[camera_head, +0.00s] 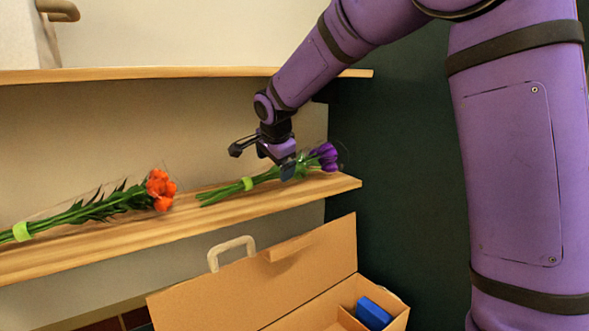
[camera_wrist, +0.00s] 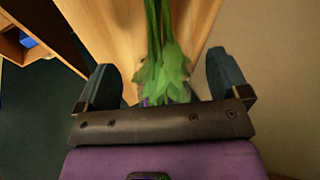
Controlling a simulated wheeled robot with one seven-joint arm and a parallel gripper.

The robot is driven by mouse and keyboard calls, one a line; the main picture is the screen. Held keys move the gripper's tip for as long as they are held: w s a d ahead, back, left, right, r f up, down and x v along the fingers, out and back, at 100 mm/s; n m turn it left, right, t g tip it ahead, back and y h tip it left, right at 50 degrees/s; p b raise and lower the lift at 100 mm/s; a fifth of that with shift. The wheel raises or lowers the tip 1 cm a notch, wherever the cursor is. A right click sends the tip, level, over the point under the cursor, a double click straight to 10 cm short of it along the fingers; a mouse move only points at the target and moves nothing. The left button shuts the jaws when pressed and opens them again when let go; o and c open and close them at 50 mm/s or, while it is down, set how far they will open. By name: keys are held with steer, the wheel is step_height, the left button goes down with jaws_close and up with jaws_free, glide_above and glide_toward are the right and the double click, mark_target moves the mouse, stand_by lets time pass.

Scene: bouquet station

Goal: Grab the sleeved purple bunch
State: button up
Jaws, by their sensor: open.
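The sleeved purple bunch (camera_head: 325,156) lies on the right end of the wooden shelf (camera_head: 230,212). It has purple blooms at the right, green stems to the left, a light green band and a clear sleeve. My gripper (camera_head: 266,158) is at the bunch, by its leaves just left of the blooms. In the wrist view the bunch's green leaves and stems (camera_wrist: 160,68) run between the two open fingers of my gripper (camera_wrist: 166,85), with room on both sides. Only a trace of purple shows there; the blooms are mostly hidden behind my gripper.
An orange bunch (camera_head: 160,190) in a clear sleeve lies on the same shelf to the left. An upper shelf (camera_head: 150,73) runs above. Below stands an open cardboard box (camera_head: 260,290) with a handle and a blue block (camera_head: 374,313) inside. A dark wall is at the right.

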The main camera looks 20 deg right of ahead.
mark_target(275, 169)
steer(key=x, duration=0.4)
steer(key=shift+w+f, duration=0.1)
steer(key=shift+f, duration=0.25)
steer(key=c, duration=1.2)
steer(key=shift+c, duration=0.2)
steer(key=shift+r, duration=0.1)
